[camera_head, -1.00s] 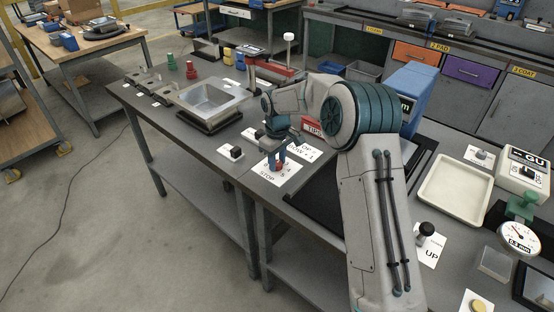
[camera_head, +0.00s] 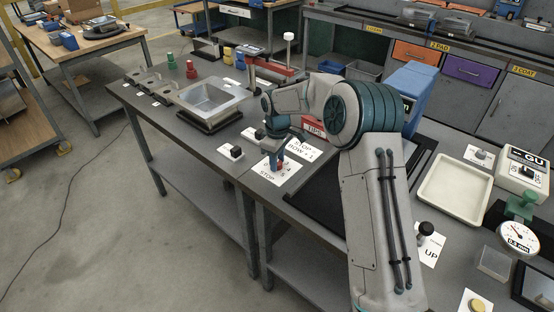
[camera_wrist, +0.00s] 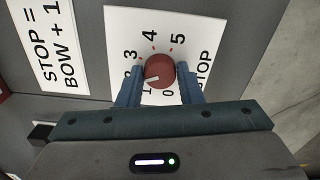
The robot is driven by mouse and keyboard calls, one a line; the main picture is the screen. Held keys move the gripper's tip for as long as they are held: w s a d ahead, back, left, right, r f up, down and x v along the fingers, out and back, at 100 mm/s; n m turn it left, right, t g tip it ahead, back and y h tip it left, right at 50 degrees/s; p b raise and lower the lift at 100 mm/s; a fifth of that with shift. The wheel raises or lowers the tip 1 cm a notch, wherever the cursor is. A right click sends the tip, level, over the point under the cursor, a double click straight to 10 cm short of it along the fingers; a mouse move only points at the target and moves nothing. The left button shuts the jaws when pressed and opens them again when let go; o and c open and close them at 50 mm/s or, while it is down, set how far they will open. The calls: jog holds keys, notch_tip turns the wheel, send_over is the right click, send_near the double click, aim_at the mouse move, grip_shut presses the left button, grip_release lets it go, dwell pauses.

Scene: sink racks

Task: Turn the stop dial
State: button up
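The stop dial is a round red knob (camera_wrist: 160,68) with a white pointer mark, on a white card (camera_wrist: 118,25) marked STOP with a printed number scale. In the wrist view its pointer aims left and slightly down, at about between the 1 and the 2. My gripper (camera_wrist: 161,76) has its two blue fingers on opposite sides of the knob, closed in on it. In the head view my gripper (camera_head: 277,155) points down over the STOP card (camera_head: 263,172), and the red knob shows only partly between the fingers.
A card reading "STOP = BOW + 1" (camera_wrist: 45,40) lies beside the dial card. A black knob (camera_head: 236,153) on its own card stands to the left. A cream tray (camera_head: 453,191) and a gauge (camera_head: 518,236) are at the right.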

jog(key=o, duration=0.3)
jog(key=shift+o, duration=0.2)
notch_tip(320, 180, up, 14)
jog(key=shift+b, duration=0.3)
